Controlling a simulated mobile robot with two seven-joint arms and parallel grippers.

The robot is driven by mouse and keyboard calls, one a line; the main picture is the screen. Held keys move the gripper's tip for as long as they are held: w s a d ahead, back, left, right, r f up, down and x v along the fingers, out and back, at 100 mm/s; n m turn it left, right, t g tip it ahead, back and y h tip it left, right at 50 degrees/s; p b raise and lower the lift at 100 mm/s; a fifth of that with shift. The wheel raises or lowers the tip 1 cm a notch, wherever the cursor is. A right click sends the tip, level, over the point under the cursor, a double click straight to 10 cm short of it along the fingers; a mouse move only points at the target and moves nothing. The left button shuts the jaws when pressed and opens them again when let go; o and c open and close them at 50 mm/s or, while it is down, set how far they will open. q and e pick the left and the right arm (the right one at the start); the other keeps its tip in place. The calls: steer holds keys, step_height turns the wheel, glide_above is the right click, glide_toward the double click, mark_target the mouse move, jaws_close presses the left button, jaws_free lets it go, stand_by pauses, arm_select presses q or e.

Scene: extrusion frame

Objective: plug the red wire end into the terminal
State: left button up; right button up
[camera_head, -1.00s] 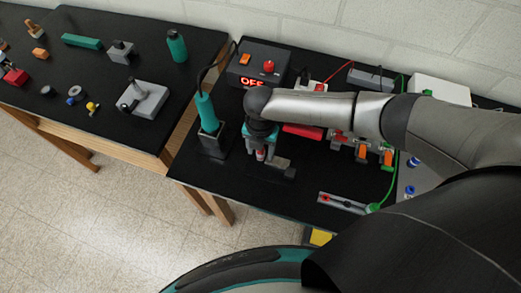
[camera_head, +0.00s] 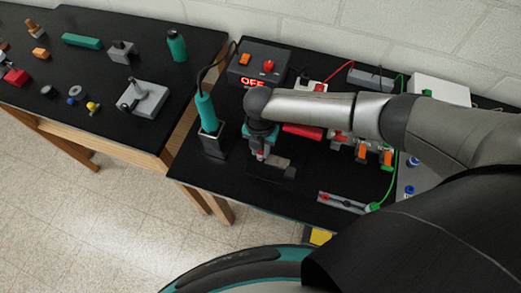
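A red wire (camera_head: 337,73) arches at the back of the right table. It runs from near a red plug-like piece (camera_head: 320,88) on a white block toward a grey box. A grey terminal strip (camera_head: 343,202) lies at the table's front right, with a red ring at its left end and a green plug at its right end. My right gripper (camera_head: 260,152) points down left of the strip, over a small grey holder (camera_head: 275,168). Its fingers are close together around a small red-tipped piece; I cannot tell whether this is a wire end. My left gripper is not in view.
A control box (camera_head: 258,66) reading OFF stands at the back left. A teal-handled tool (camera_head: 207,112) sits in a dark stand left of my gripper. A green wire (camera_head: 391,178) runs to the strip. Black tabletop before the holder is clear.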

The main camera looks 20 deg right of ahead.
jaws_close()
stand_by(0.8)
steer(key=shift+r, duration=0.15)
steer(key=shift+r+p, duration=1.35)
steer(key=shift+p, duration=0.15)
steer(key=shift+r+p, duration=0.65)
steer(key=shift+r, duration=0.9)
